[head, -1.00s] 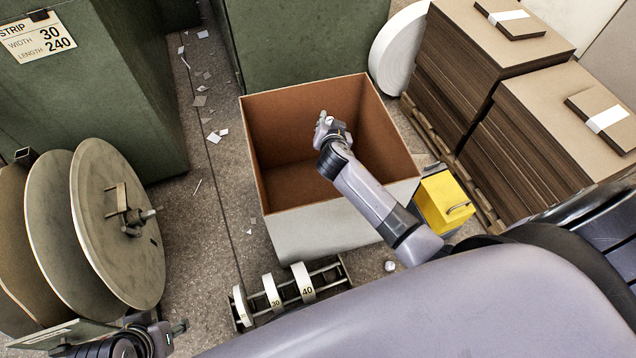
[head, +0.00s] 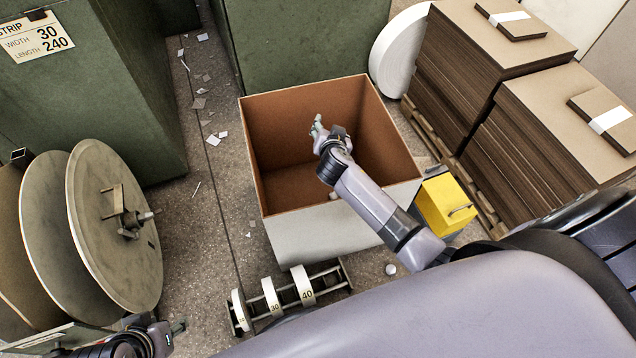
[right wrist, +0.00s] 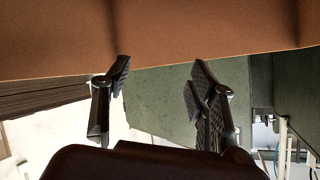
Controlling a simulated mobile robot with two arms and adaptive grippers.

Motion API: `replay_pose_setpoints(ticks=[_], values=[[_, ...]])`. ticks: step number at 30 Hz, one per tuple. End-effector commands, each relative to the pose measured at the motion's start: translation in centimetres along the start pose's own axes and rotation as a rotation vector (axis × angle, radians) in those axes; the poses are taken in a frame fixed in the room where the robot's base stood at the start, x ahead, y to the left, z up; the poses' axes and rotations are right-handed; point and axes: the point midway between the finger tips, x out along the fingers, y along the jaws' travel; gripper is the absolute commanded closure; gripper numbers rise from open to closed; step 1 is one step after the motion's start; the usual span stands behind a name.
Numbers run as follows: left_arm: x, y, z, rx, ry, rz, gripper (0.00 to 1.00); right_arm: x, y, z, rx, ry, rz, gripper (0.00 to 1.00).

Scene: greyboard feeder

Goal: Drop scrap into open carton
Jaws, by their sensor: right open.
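The open carton (head: 318,232), brown inside and white outside, stands upright on the floor in the middle of the head view. My right gripper (head: 317,124) is over its opening, inside the outline of the rim. In the right wrist view the right gripper (right wrist: 160,82) has its two fingers wide apart with nothing between them, and a brown carton wall (right wrist: 200,30) fills the top. A small pale piece (head: 334,195) shows by the carton's near wall, below my right forearm; I cannot tell whether it is scrap. My left gripper (head: 178,327) is at the lower left, away from the carton.
A yellow box (head: 440,205) stands close to the carton's right side. Stacks of greyboard (head: 545,125) are on the right. Large reels (head: 110,230) and a green machine (head: 110,100) are on the left. A rack with numbered rings (head: 290,298) sits in front. Paper bits (head: 213,139) litter the floor.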

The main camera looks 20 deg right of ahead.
Motion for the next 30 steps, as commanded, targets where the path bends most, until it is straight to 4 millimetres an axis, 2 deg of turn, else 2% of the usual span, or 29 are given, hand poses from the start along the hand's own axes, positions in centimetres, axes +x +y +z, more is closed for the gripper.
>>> replay_pose_setpoints(ticks=[7,11,24,30], values=[[0.1,0.1,0.0,0.000,-0.002,0.002,0.60,-0.2,0.0,0.1,0.000,-0.001,0.000,0.47],[0.1,0.1,0.0,0.000,-0.001,0.001,0.60,-1.3,0.0,0.1,0.001,-0.001,-0.001,0.47],[0.0,0.0,0.0,0.000,-0.001,0.001,0.60,-9.6,0.0,0.1,0.004,-0.002,0.000,0.47],[0.0,0.0,0.0,0.000,-0.001,0.000,0.60,-11.7,0.0,0.1,0.001,-0.001,0.001,0.47]])
